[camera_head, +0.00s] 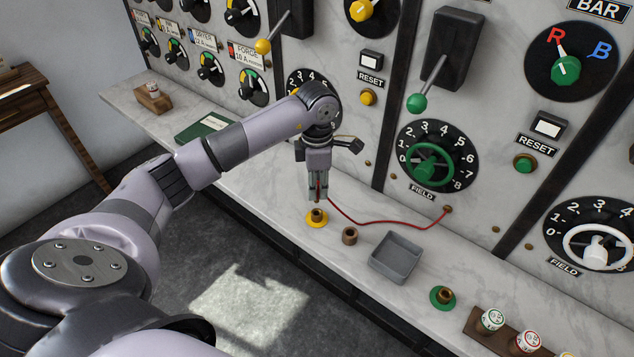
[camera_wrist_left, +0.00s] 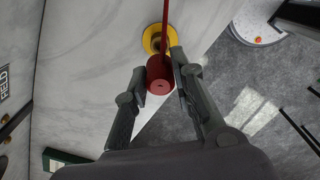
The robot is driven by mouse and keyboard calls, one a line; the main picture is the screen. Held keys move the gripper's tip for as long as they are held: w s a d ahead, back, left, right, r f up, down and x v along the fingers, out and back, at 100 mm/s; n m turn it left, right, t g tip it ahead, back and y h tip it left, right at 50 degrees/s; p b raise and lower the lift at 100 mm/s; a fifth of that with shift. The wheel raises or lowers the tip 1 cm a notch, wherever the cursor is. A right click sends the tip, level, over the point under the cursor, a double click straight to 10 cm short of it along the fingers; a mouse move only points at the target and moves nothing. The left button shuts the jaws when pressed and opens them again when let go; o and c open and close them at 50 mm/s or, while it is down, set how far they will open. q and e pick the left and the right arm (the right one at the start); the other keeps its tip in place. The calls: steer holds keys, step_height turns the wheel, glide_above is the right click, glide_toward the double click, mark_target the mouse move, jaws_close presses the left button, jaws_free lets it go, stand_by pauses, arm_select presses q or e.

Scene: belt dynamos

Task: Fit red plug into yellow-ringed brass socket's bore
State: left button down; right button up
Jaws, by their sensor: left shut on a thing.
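My left gripper (camera_head: 318,197) points down and is shut on the red plug, directly above the yellow-ringed brass socket (camera_head: 317,218) in the head view. In that view its fingers mostly hide the plug. In the left wrist view the red plug (camera_wrist_left: 160,75) sits between the two fingertips, and the yellow ring (camera_wrist_left: 149,40) shows just beyond it, partly covered. A red cord (camera_head: 385,226) runs from the plug to a small jack on the panel. The gap between plug and socket is too small to judge. My right gripper is in neither view.
A bare brass socket (camera_head: 350,236) stands close to the right, then a grey tray (camera_head: 396,257) and a green-ringed socket (camera_head: 442,297). The marble panel with dials rises behind.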

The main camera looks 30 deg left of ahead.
mark_target(317, 201)
arm_select(q)
steer(key=shift+f+b, duration=0.95)
steer(key=shift+f, duration=0.7)
steer(key=shift+b, duration=0.45)
stand_by(0.3)
steer(key=shift+f+b, duration=0.4)
steer(key=shift+f, duration=0.05)
steer(key=shift+f+b, duration=1.1)
steer(key=shift+f, duration=0.25)
steer(key=c, duration=1.3)
jaws_free()
steer(key=shift+r, duration=0.1)
